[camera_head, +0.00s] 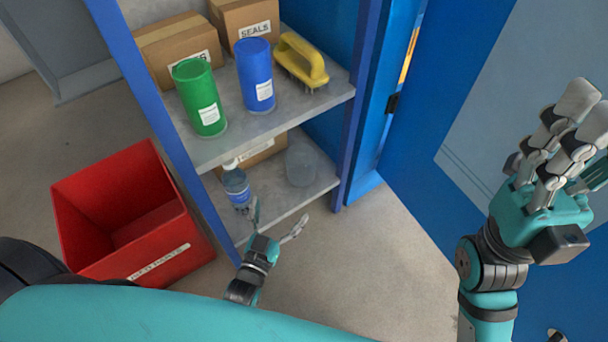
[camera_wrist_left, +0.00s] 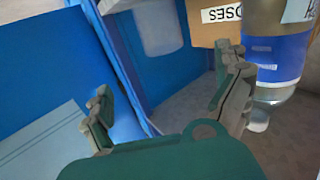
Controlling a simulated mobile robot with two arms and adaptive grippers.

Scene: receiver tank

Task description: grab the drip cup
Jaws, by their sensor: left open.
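The drip cup appears to be the clear grey cup (camera_head: 301,164) on the lower shelf, right of a bottle with a blue label (camera_head: 236,186). In the left wrist view the pale cup (camera_wrist_left: 158,27) shows beyond the gap between my fingers, and the bottle (camera_wrist_left: 275,55) is right of them. My left gripper (camera_head: 277,218) is open and empty in front of the lower shelf, with one finger close to the bottle; it also shows in the left wrist view (camera_wrist_left: 167,88). The cup stands apart from the fingers. My right gripper (camera_head: 578,125) is raised at the right, holding nothing visible.
The upper shelf (camera_head: 290,118) holds a green canister (camera_head: 200,97), a blue canister (camera_head: 255,75), a yellow-handled brush (camera_head: 302,62) and boxes. Another box (camera_head: 256,152) stands behind the bottle. A red bin (camera_head: 125,212) is at left. An open blue door (camera_head: 450,100) is at right.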

